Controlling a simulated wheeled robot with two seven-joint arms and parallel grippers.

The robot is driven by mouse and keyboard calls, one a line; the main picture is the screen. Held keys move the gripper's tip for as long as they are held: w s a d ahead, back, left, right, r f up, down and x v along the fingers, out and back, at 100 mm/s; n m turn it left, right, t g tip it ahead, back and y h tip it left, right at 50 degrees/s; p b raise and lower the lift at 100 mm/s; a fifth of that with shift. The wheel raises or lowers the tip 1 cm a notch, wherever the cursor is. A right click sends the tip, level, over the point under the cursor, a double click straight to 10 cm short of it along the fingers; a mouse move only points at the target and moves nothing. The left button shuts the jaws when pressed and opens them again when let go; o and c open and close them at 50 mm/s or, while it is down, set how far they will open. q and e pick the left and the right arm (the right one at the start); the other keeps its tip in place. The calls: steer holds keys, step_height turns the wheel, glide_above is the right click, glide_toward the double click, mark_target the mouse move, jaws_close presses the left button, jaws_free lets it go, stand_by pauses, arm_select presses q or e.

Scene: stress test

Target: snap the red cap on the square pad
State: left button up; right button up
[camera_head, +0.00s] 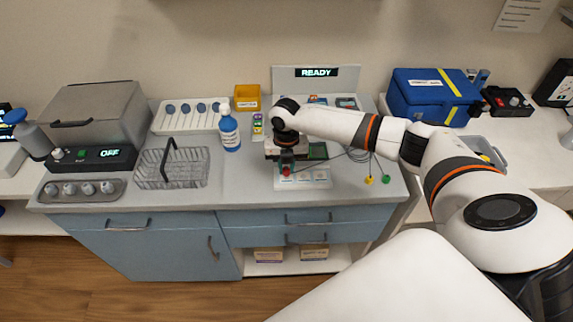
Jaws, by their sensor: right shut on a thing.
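My right gripper (287,158) reaches in from the right and points down over the front of the white board on the counter. It is shut on the small red cap (286,172), which shows just below the fingertips. The white board (318,184) lies under and beside the cap and bears a few small square marks. The gripper hides part of the board, and the square pad cannot be told apart clearly. I cannot tell whether the cap touches the board. My left gripper is not in view.
Yellow (369,180) and green (386,179) cable ends lie to the right on the counter. A blue case (432,97) stands right. A display behind reads READY (316,72).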

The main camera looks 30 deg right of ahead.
steer(key=shift+p, duration=0.5)
stand_by(1.2)
steer(key=shift+f+b, duration=0.3)
steer(key=shift+f, duration=0.4)
stand_by(1.7)
